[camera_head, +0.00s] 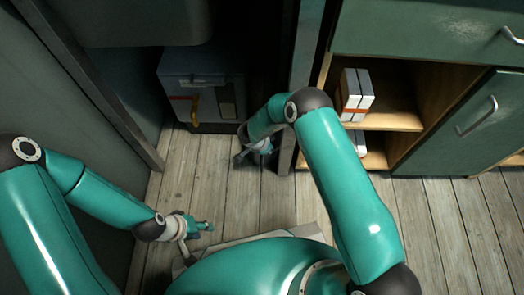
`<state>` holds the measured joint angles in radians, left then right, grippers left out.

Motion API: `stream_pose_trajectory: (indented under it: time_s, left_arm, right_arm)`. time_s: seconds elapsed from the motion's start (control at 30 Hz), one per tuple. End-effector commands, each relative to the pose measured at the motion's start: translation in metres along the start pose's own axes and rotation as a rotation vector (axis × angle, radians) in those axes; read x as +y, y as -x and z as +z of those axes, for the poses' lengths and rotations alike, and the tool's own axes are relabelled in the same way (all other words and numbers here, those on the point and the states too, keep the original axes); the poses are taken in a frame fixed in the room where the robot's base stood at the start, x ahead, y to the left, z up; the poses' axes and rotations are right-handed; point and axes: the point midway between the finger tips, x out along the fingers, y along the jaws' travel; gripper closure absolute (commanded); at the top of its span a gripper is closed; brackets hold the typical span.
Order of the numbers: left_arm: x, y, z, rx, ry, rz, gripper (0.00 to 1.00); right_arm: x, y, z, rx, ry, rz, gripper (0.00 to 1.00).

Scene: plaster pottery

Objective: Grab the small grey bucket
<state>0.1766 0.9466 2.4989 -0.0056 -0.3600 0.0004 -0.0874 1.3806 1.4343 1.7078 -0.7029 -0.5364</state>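I cannot make out a small grey bucket for certain in the head view. A grey box-like container (202,75) with a yellow-orange part on its front stands in the dark recess at the upper left. My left gripper (199,241) is low over the wooden floor, in front of the recess, with its fingers spread and nothing seen between them. My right gripper (252,155) is further forward, near the recess opening and right of the grey container's lower corner. Its fingers are small, dark and partly hidden by my arm, so their opening is unclear.
An open wooden shelf (395,115) at the right holds white boxes (356,91). Green drawers and a door (470,125) with metal handles flank it. A dark upright post (302,60) stands between recess and shelf. Plank floor (440,220) is clear at the lower right.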

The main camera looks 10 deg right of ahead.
Motion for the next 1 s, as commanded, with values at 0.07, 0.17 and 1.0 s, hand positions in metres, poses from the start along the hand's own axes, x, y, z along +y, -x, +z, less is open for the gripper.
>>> stream_pose_trajectory:
  time_s: [0.07, 0.17, 1.0]
  left_arm:
    - [-0.001, -0.002, 0.000, 0.000, 0.000, 0.000, 0.60]
    - [-0.002, -0.006, 0.000, 0.000, 0.000, 0.000, 0.60]
    - [-0.012, -0.033, 0.000, 0.000, 0.000, 0.000, 0.60]
  right_arm:
    - [0.000, -0.004, 0.000, 0.000, 0.001, -0.001, 0.83]
    - [0.000, -0.010, 0.002, 0.000, 0.001, -0.001, 0.83]
    - [0.003, -0.054, 0.004, 0.000, 0.000, -0.001, 1.00]
